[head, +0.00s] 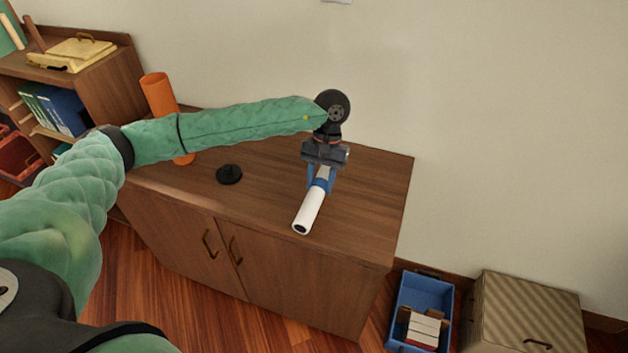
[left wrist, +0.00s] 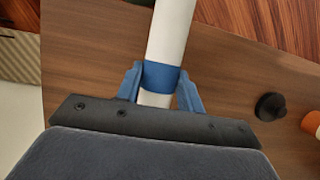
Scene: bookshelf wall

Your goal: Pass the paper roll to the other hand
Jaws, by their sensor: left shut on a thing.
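The paper roll (head: 309,210) is a white tube with a dark hole in its near end and a blue band around it. My left gripper (head: 320,181) is shut on the roll, its blue fingers on either side near the band, over the wooden cabinet top. In the left wrist view the roll (left wrist: 171,32) runs up from between the fingers of the left gripper (left wrist: 160,88) and out of the top edge. I cannot tell whether the roll touches the cabinet top. My right gripper is in neither view.
The wooden cabinet (head: 378,190) has a black round object (head: 229,174) and an orange cylinder (head: 159,92) on top, left of the roll. A shelf with books (head: 60,108) stands at the left. A blue crate (head: 407,292) and a striped box (head: 527,305) stand on the floor at right.

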